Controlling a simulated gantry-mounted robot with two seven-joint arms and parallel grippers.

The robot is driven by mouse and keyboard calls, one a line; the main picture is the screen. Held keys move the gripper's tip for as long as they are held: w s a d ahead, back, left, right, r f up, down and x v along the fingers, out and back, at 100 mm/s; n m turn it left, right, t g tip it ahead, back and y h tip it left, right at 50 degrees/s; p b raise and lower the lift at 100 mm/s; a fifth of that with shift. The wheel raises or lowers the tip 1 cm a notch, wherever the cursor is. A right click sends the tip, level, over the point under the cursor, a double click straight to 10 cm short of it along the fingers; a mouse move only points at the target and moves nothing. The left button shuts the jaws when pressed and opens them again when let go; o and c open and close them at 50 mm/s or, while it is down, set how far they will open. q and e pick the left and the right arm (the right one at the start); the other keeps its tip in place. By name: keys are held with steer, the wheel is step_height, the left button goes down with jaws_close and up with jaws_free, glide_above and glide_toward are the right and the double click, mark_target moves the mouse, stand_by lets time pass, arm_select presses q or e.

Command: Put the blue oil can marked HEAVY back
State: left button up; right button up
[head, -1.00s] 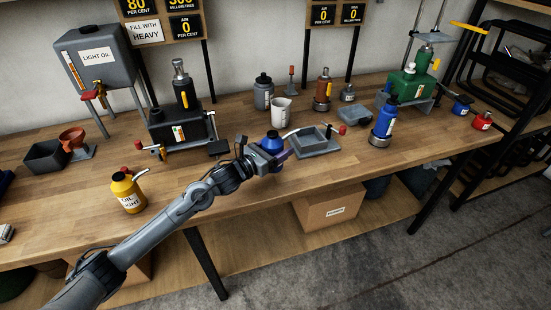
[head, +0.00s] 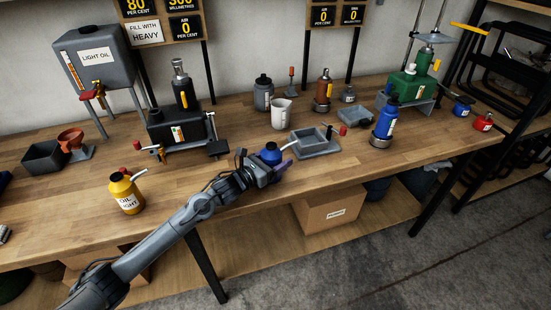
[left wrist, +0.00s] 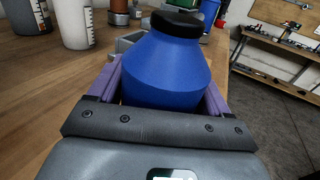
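The blue oil can (head: 271,154) is near the front edge of the workbench, with its dark cap and short pale spout up. Its lower part is hidden behind my left gripper (head: 281,169), and I see no HEAVY marking. In the left wrist view the blue can (left wrist: 168,70) fills the space between the purple fingers, one on each side. My left gripper (left wrist: 163,95) is shut on it. I cannot tell whether its base touches the bench. My right gripper is not in view.
A grey tray (head: 302,149) stands just behind the can, with a white jug (head: 281,113) behind it. A yellow oil can (head: 126,192) stands left of my arm. A blue bottle jack (head: 385,121) stands to the right. The bench front between them is mostly clear.

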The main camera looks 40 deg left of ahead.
arm_select(q)
steer(key=o, duration=0.3)
steer(key=shift+r, duration=0.1)
steer(key=shift+r, duration=0.15)
steer(key=shift+s, duration=0.25)
steer(key=s, duration=0.3)
steer(key=s+a+p, duration=0.1)
steer(key=s, duration=0.3)
steer(key=s+a+p, duration=0.1)
steer(key=s, duration=0.3)
steer(key=shift+s, duration=0.2)
